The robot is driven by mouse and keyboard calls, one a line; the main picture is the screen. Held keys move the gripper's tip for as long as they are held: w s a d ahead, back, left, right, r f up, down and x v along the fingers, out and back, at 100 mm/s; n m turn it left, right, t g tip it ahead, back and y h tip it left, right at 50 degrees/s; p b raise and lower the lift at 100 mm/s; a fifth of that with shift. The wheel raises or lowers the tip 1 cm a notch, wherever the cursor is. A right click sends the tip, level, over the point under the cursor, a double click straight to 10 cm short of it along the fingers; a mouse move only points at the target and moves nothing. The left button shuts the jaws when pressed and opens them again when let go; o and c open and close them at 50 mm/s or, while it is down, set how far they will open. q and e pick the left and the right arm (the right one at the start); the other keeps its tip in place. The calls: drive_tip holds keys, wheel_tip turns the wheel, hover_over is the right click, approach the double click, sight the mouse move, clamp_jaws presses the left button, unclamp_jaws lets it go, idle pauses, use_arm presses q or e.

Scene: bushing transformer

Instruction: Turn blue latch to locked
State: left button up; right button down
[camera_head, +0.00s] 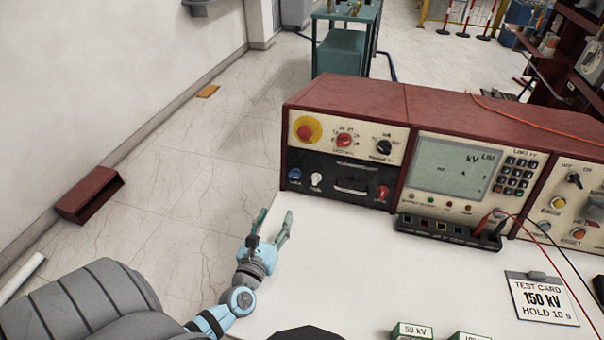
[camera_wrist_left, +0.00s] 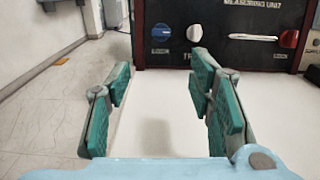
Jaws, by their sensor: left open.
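The blue latch (camera_head: 295,174) is a small blue knob at the left end of the black lower panel (camera_head: 335,183) on the dark red console. It also shows in the left wrist view (camera_wrist_left: 161,31), with a "LOCK" label below it. My left gripper (camera_head: 270,225) is open and empty, in front of the console near the table's left edge. In the left wrist view its green-padded fingers (camera_wrist_left: 160,90) stand apart, with the latch beyond them and not touched. My right gripper is not in view.
A white knob (camera_head: 316,181) sits just right of the latch, and a red one (camera_head: 383,192) farther right. A black socket strip (camera_head: 450,231) with cables lies before the console. A test card (camera_head: 541,298) lies on the white table. The table between gripper and panel is clear.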

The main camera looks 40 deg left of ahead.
use_arm(q)
drive_tip(key=shift+w, duration=0.35)
approach(294, 177)
drive_tip(key=x, duration=0.2)
drive_tip(key=b+x, duration=0.1)
drive_tip(key=x, duration=0.2)
drive_tip(key=b+x, duration=0.1)
drive_tip(key=x, duration=0.1)
drive_tip(key=shift+w+a+f, duration=0.1)
drive_tip(key=shift+w+f, duration=0.05)
drive_tip(key=shift+f, duration=0.1)
drive_tip(key=shift+w+a+r, duration=0.15)
drive_tip(key=shift+w, duration=0.1)
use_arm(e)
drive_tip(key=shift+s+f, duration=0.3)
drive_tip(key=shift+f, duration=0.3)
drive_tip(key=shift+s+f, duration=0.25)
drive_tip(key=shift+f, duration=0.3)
use_arm(q)
clamp_jaws()
